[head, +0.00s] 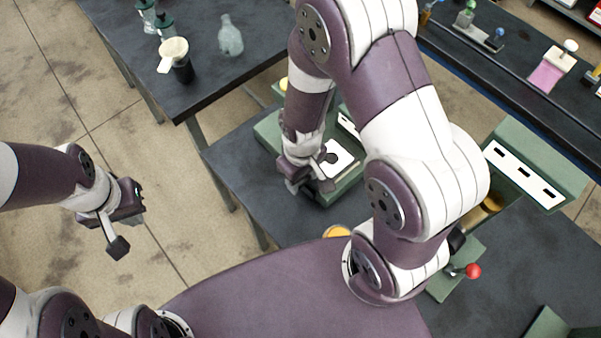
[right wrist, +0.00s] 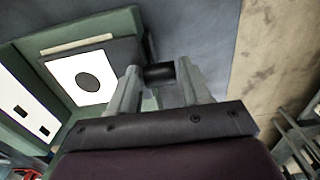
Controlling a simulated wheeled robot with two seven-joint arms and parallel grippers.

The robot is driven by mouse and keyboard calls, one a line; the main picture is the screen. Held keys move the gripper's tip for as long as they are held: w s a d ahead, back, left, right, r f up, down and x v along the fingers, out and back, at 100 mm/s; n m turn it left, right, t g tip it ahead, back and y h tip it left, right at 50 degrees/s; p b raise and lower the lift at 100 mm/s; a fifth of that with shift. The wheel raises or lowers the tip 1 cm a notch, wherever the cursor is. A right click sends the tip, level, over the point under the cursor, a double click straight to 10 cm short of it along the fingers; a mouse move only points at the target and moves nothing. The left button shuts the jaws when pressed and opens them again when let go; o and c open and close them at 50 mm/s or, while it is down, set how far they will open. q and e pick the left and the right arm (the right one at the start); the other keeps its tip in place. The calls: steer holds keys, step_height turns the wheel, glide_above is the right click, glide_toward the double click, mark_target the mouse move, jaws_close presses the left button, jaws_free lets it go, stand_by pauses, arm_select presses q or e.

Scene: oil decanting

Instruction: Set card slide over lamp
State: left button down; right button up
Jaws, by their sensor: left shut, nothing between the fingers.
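A white card with a dark round hole (head: 338,159) lies flat on a green unit on the table. It also shows at the left of the right wrist view (right wrist: 84,78). My right gripper (head: 310,185) is low beside its left edge. In the right wrist view, a dark block fills the space between the two grey fingers (right wrist: 160,75); I cannot tell whether it is a held part or the finger pads. I see no gap between gripper and card that I can measure. No lamp is clearly visible. My left gripper (head: 118,246) is shut and empty over the floor.
A table (head: 215,75) at the upper left holds a clear flask (head: 230,36) and a dark cup (head: 182,68). A green box with a slotted white panel (head: 524,174) stands at the right. A red-knobbed lever (head: 473,271) is near my base. Floor is clear at left.

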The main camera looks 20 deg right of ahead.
steer(key=shift+o, duration=0.5)
steer(key=shift+r, duration=0.15)
step_height(320, 180, up, 12)
steer(key=shift+r, duration=0.25)
steer(key=d+m, duration=0.1)
steer(key=s+d+f+m+t, duration=0.1)
steer(key=d+m, duration=0.1)
steer(key=shift+s+d+f+m, duration=0.2)
steer(key=shift+d+f+m, duration=0.05)
steer(key=shift+f+m, duration=0.15)
